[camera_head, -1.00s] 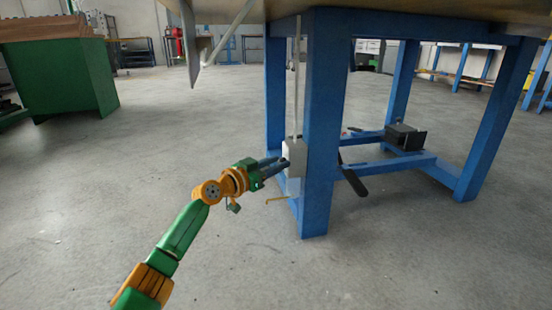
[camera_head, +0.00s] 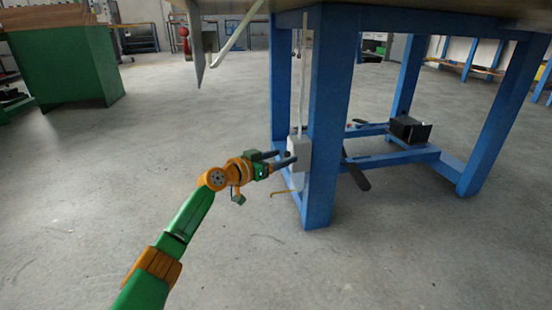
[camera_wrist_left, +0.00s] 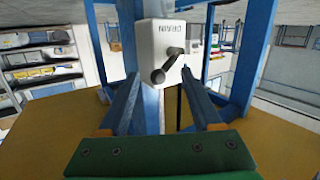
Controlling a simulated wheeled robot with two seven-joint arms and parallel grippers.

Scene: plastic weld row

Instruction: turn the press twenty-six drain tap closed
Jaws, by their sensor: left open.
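A white box (camera_head: 299,152) is fixed to the near blue leg of the workbench. In the left wrist view the same box (camera_wrist_left: 158,32) carries small dark lettering, seen upside down, and a dark lever handle (camera_wrist_left: 168,66) with a round knob end on its face; I take this lever for the drain tap. The lever slants from upper right to lower left in that view. My left gripper (camera_head: 287,157) is open in front of the box. In the wrist view its two fingers stand either side of the lever's knob, with no clear contact. My right gripper is not in view.
The blue workbench leg (camera_head: 330,120) rises right beside the box. A thin pale conduit (camera_head: 303,80) runs up from the box. A black pedal (camera_head: 356,174) and a black box (camera_head: 410,130) are at the bench's lower frame. Open concrete floor (camera_head: 90,180) lies to the left.

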